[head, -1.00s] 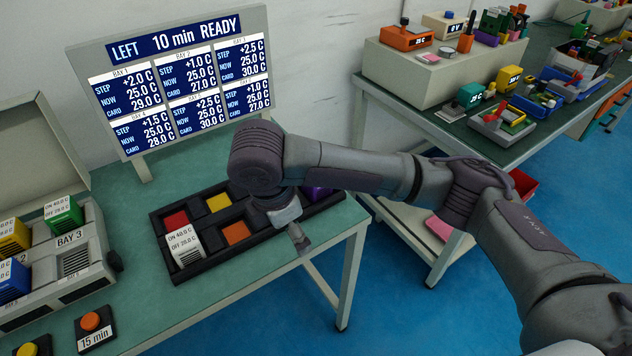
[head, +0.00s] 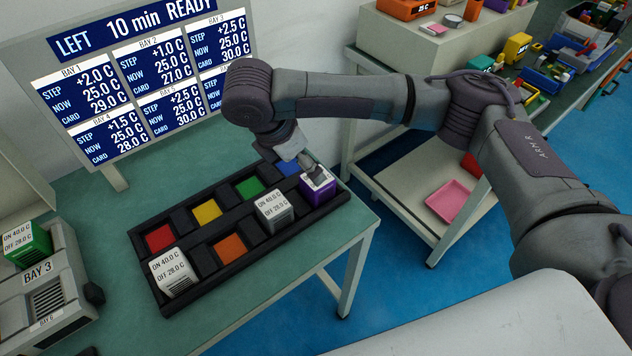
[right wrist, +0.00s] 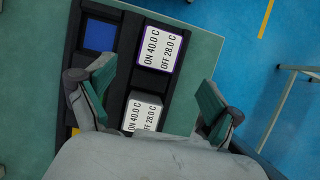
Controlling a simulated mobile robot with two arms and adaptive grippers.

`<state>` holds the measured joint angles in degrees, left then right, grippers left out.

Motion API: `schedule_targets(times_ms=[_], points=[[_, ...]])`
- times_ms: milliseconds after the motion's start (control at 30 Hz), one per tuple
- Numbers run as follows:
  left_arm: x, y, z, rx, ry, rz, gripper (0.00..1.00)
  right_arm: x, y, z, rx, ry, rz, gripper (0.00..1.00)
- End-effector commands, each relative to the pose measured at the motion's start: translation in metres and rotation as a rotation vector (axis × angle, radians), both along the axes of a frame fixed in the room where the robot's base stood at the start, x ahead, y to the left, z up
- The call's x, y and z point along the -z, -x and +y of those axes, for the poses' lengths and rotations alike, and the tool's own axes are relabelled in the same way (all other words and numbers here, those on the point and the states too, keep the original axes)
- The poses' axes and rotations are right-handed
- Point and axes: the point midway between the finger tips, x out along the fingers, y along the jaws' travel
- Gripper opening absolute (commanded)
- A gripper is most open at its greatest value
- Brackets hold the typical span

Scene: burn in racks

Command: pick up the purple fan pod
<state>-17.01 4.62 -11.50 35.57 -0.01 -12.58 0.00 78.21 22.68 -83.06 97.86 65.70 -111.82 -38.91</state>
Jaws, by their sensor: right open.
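The purple fan pod (head: 318,187) stands upright at the right end of the front row of a dark tray (head: 205,258). Its white label faces up. My right gripper (head: 309,165) is just above and behind it in the head view, angled down. In the right wrist view, my right gripper (right wrist: 157,92) is open, fingers wide apart, with nothing held. There the purple-edged pod (right wrist: 160,48) lies ahead of the gap, its label reading ON 40.0 C, OFF 28.0 C. A neighbouring white-topped pod (right wrist: 143,112) shows between the fingers. My left gripper is out of view.
The tray also has red (head: 160,238), yellow (head: 207,211), green (head: 249,187), blue (head: 288,167) and orange (head: 230,247) squares, plus white-topped pods (head: 172,272). The table's right edge (head: 372,222) is close by. A display board (head: 140,75) stands behind.

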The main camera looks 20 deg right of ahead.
Motion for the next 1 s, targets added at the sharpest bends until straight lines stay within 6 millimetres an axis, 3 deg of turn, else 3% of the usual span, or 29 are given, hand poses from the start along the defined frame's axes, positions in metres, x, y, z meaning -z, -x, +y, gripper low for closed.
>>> schedule_targets(times_ms=[100, 200, 367, 533, 700, 1000], points=[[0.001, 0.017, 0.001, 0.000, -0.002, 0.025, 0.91, 0.020, -0.003, -0.009, 0.003, 0.001, -0.001, 0.92], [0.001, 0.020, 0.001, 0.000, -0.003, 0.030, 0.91, 0.031, -0.005, -0.013, 0.001, 0.001, -0.001, 0.92], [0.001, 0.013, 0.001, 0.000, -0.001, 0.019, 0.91, 0.039, -0.006, -0.016, 0.001, 0.000, -0.002, 0.92], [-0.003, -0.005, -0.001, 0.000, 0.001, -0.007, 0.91, 0.060, -0.010, -0.027, 0.004, 0.001, 0.000, 0.92], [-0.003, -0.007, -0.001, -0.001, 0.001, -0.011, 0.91, 0.080, -0.013, -0.034, 0.001, 0.000, -0.002, 0.92], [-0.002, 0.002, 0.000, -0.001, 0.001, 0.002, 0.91, 0.083, -0.013, -0.035, -0.001, -0.001, -0.003, 0.88]])
